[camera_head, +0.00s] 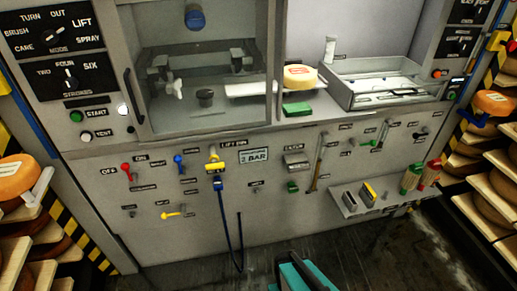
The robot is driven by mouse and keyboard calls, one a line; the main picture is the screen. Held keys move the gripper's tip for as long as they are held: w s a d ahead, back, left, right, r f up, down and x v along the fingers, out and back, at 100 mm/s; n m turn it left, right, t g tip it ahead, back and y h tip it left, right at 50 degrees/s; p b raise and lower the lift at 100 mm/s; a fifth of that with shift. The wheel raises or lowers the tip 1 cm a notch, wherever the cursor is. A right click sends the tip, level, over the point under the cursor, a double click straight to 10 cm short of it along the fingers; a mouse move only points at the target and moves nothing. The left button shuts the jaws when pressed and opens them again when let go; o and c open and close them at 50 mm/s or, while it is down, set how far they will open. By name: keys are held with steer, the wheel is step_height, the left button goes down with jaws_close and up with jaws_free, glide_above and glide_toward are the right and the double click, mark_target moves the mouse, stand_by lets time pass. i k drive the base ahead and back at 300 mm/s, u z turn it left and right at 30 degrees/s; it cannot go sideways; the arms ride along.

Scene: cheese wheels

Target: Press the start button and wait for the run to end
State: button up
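The green start button (75,116) sits on the left control panel (55,112), just left of its START label. A black-and-white VENT button (86,135) is right below it. A round white lamp (123,110) to the right looks bright. I cannot tell from this view whether the start button is pressed. Behind the glass of the cabinet window (200,85), a metal mechanism and a dark cup stand still.
MODE and STROKES dials (66,78) sit above the buttons. Levers and valves, including a red handle (126,169), cover the lower front. A cheese wheel (300,76) lies at the right opening. Cheese racks (20,225) flank both sides. A teal object (300,274) is at the bottom edge.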

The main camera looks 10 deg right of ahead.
mark_target(75, 117)
steer(key=k, duration=0.6)
steer(key=u, duration=0.25)
steer(key=i, duration=0.9)
steer(key=u, duration=0.5)
